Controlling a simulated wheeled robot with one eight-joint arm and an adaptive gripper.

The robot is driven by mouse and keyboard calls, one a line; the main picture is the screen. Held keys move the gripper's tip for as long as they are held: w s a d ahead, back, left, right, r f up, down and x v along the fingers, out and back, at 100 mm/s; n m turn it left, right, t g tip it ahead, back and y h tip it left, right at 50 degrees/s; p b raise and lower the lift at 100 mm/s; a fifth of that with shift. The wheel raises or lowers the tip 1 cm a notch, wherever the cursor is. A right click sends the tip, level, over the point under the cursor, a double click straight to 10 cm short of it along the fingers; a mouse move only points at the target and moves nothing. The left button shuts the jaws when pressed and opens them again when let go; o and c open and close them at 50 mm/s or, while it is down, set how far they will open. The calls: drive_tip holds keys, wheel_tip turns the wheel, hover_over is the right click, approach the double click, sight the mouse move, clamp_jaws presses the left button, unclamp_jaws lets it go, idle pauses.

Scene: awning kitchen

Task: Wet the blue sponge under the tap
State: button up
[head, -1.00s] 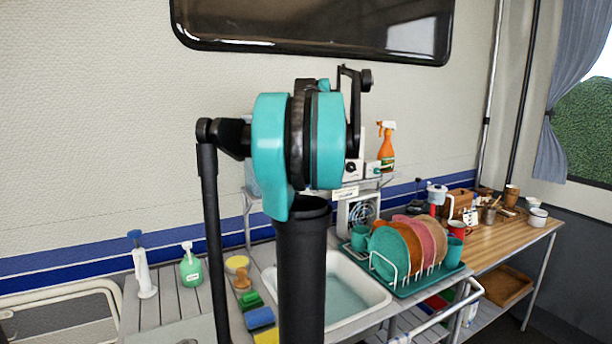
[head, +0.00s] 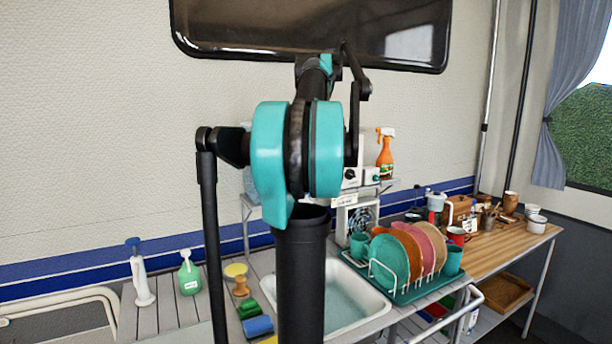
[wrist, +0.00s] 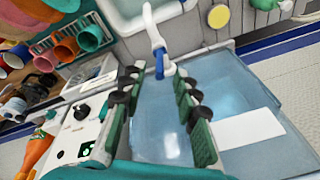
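The sink's rim and basin also show there at the top. My gripper (wrist: 156,82) is open, with nothing between its fingers, above a translucent bluish tank (wrist: 225,85). My arm hides the gripper and the tap in the head view.
A teal dish rack (head: 425,288) with plates and cups stands right of the sink. An orange spray bottle (head: 385,153) stands on the raised shelf behind. A green soap bottle (head: 189,273), a white-and-blue brush (head: 140,275) and a yellow-topped brush (head: 237,279) stand left.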

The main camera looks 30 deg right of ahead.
drive_tip(key=shift+v, duration=2.15)
